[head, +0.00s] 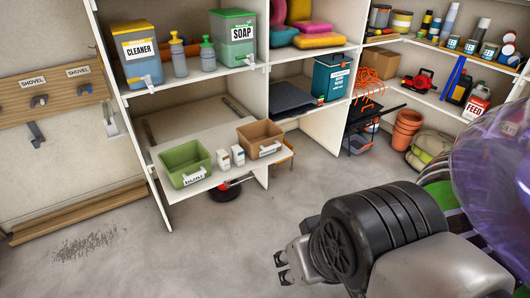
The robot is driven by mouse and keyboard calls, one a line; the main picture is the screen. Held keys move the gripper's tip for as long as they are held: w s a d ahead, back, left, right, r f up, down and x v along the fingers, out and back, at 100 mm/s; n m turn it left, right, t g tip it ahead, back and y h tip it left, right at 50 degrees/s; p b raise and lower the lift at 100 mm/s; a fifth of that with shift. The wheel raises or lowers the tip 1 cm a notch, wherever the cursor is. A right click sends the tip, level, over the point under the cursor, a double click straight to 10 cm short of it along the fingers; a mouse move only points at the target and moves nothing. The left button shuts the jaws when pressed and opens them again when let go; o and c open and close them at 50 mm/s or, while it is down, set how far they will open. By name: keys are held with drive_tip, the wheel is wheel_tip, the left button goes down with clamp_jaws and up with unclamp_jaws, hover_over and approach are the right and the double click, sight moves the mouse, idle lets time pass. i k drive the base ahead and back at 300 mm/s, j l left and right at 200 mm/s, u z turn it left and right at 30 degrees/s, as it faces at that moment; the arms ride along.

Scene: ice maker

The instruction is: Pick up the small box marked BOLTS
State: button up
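Two small white boxes, one at left (223,159) and one at right (238,155), stand upright side by side on a low white shelf board (217,188). Their print is too small to read, so I cannot tell which is marked BOLTS. A green bin (187,164) stands left of them, with a white front label I cannot read clearly. A brown bin (260,139) stands right of them. My gripper (282,267) is in front of the board, lower in the picture and to the right. Its two black fingertips are apart with nothing between them. It touches none of these things.
An upright divider (325,128) stands right of the board. Terracotta pots (405,128) stand further right. The concrete floor before the board is clear.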

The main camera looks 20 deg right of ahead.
sight(237, 155)
drive_tip(key=u, duration=0.4)
drive_tip(key=k+l+u, duration=0.1)
drive_tip(key=l, duration=0.2)
drive_tip(key=i+j, duration=0.1)
drive_tip(key=i, duration=0.35)
drive_tip(key=i+j, duration=0.15)
drive_tip(key=i, duration=0.3)
drive_tip(key=i+j, duration=0.1)
drive_tip(key=i, duration=0.4)
drive_tip(key=i+l, duration=0.1)
drive_tip(key=l, duration=0.35)
drive_tip(key=i+l, duration=0.15)
drive_tip(key=l, duration=0.3)
drive_tip(key=i+l, duration=0.1)
drive_tip(key=l, duration=0.35)
drive_tip(key=i+l, duration=0.1)
drive_tip(key=l, duration=0.35)
drive_tip(key=i+l, duration=0.15)
drive_tip(key=l, duration=0.3)
drive_tip(key=u, duration=0.05)
